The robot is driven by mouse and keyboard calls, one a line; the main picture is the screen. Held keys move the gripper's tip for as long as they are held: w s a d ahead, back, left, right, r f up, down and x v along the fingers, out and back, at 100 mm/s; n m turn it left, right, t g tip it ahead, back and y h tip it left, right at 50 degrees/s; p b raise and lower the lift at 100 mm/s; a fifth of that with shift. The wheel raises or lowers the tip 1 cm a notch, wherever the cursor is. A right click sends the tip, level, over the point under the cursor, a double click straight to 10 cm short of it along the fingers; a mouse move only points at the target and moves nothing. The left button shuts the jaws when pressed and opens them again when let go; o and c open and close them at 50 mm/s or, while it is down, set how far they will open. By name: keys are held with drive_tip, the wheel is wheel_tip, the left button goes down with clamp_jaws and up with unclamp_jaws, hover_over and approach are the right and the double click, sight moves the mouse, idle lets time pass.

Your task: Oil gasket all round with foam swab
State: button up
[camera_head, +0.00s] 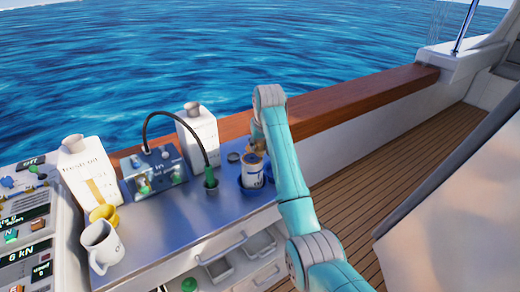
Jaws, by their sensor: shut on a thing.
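My gripper (257,149) is at the end of the teal arm, at the right end of the metal worktop (185,215). It points down just above a white and blue can (252,172) that stands in a dark blue ring or holder. The gripper is shut on a slim thing, seemingly the foam swab; the arm and the can hide most of it, and I cannot tell whether its tip is inside the can. I cannot make out the gasket in this view.
A green-based fitting with a black cable (208,160) stands left of the can. A wooden rail (360,95) runs behind. The worktop's front middle is clear.

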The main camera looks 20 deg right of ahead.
drive_tip(key=shift+r, duration=3.1)
